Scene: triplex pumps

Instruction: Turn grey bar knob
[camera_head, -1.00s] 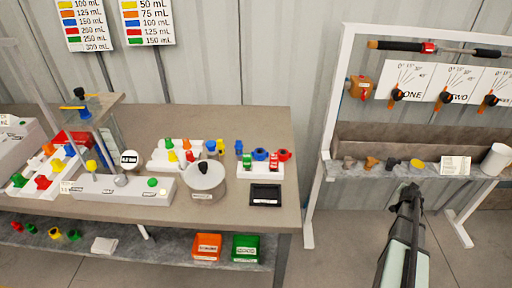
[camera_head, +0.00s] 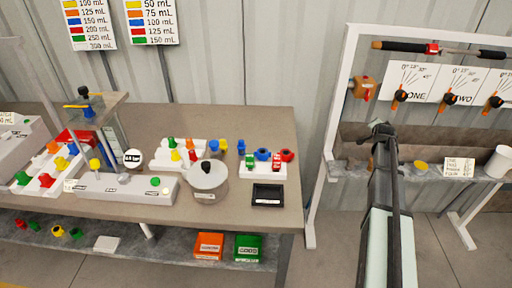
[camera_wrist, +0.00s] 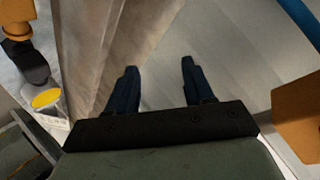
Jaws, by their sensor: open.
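A dark grey knob (camera_wrist: 28,65) shows at the left of the wrist view, between an orange knob (camera_wrist: 14,18) and a yellow knob (camera_wrist: 46,98). I cannot tell whether it is the grey bar knob. In the head view my arm and gripper (camera_head: 382,130) cover much of the shelf's left part, hiding knobs there; the yellow knob (camera_head: 420,166) shows to the right. In the wrist view my gripper (camera_wrist: 158,78) is open and empty, its two dark fingers apart over the pale trough surface, with the dark knob off to their left.
The white frame (camera_head: 328,130) stands left of my gripper. Its panel carries orange-and-black dial handles (camera_head: 448,98), with an orange box (camera_head: 364,88) at the left. A label card (camera_head: 459,167) and white cup (camera_head: 498,161) sit on the shelf (camera_head: 435,172). A workbench (camera_head: 250,125) is further left.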

